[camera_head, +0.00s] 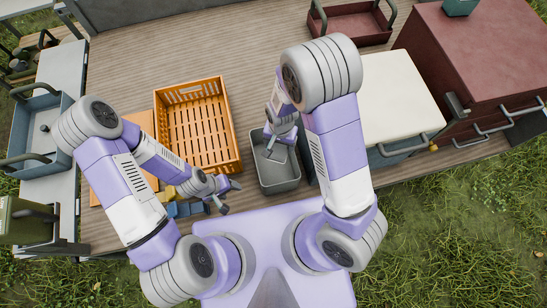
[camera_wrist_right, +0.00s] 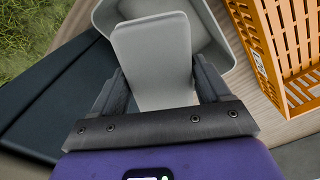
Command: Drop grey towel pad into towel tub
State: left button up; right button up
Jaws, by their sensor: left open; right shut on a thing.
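The grey towel pad (camera_wrist_right: 152,55) is a flat light-grey slab gripped between the two fingers of my right gripper (camera_wrist_right: 156,88). In the head view the pad (camera_head: 277,153) hangs tilted over the grey towel tub (camera_head: 281,186), within its outline. The tub's pale rim (camera_wrist_right: 212,28) shows around and beyond the pad in the right wrist view. The pad hides much of the tub's inside, and I cannot tell whether it touches the floor. My left gripper (camera_head: 226,197) is open and empty, left of the tub, below the orange crate.
The orange slatted crate (camera_head: 235,160) stands just left of the tub and looks empty. Small blue blocks (camera_head: 188,209) lie beside my left gripper. A cream-topped box (camera_head: 400,95) is to the right, and a dark red tray (camera_head: 352,25) is at the back. The table's middle back is clear.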

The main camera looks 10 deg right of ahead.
pick_arm(q)
jog(key=shift+w+f+b, duration=0.1)
jog(key=shift+f+b, duration=1.1)
jog(key=shift+f, duration=0.4)
pick_arm(e)
jog(key=shift+w+f, duration=0.1)
jog(key=shift+f, duration=1.65)
jog(key=o, duration=1)
pick_arm(q)
jog(key=shift+r, duration=0.1)
pick_arm(e)
jog(key=shift+r, duration=0.15)
notch_tip(320, 180, up, 8)
jog(key=shift+f+p, duration=0.25)
jog(key=shift+p, duration=0.75)
pick_arm(q)
jog(key=shift+r, duration=0.9)
pick_arm(e)
jog(key=shift+f, duration=0.1)
